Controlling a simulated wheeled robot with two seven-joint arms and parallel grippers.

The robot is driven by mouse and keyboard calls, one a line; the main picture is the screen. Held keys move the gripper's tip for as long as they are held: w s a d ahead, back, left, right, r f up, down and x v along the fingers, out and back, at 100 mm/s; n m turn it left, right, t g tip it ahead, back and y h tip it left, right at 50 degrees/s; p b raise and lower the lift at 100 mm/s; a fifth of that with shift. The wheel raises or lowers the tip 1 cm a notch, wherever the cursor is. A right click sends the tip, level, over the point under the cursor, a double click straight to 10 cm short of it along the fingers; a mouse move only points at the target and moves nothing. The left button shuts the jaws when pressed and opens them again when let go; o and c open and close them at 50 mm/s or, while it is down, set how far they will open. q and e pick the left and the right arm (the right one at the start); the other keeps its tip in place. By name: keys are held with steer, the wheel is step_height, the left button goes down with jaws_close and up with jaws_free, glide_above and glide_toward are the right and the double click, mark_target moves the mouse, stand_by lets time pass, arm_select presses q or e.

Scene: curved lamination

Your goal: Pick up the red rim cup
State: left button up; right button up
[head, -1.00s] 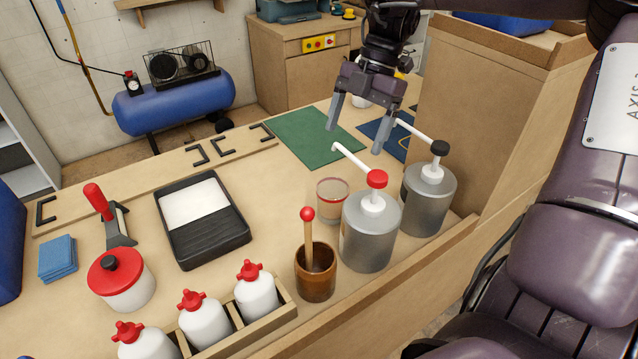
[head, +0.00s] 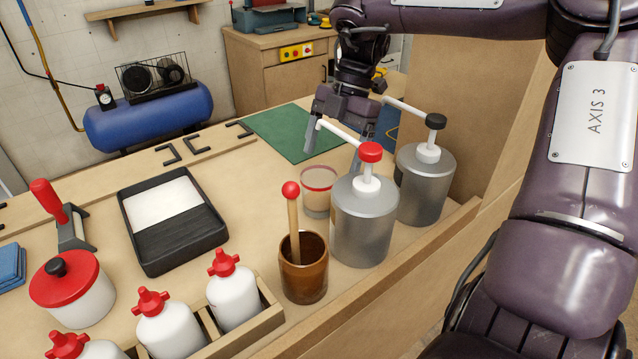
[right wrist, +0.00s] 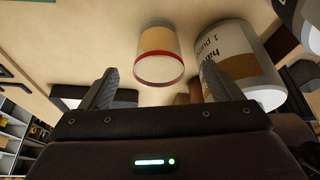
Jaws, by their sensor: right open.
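The red rim cup (head: 318,190) is a small translucent cup with a tan lower part and a red band near its top. It stands upright on the bench, left of the red-topped pump can (head: 364,222). In the right wrist view the cup (right wrist: 160,55) shows ahead, between and beyond the two fingers. My right gripper (head: 332,152) is open and empty, just behind and above the cup, apart from it. The red pump's white spout partly hides its fingers. My left gripper is not in view.
A black-topped pump can (head: 424,185) stands right of the red one. A brown pot (head: 303,270) with a red-knobbed stick is in front of the cup. A black tray (head: 172,225) lies left, a green mat (head: 290,135) behind. Bench between tray and cup is clear.

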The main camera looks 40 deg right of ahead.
mark_target(320, 187)
steer(key=b+x, duration=0.1)
steer(key=x, duration=0.7)
steer(key=shift+w+a, duration=0.15)
steer(key=shift+a, duration=0.05)
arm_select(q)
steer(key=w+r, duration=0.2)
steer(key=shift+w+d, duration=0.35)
arm_select(e)
steer(key=c, duration=1)
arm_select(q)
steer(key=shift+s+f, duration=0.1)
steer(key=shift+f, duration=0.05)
arm_select(e)
steer(key=shift+c, duration=0.9)
steer(key=shift+r, duration=0.15)
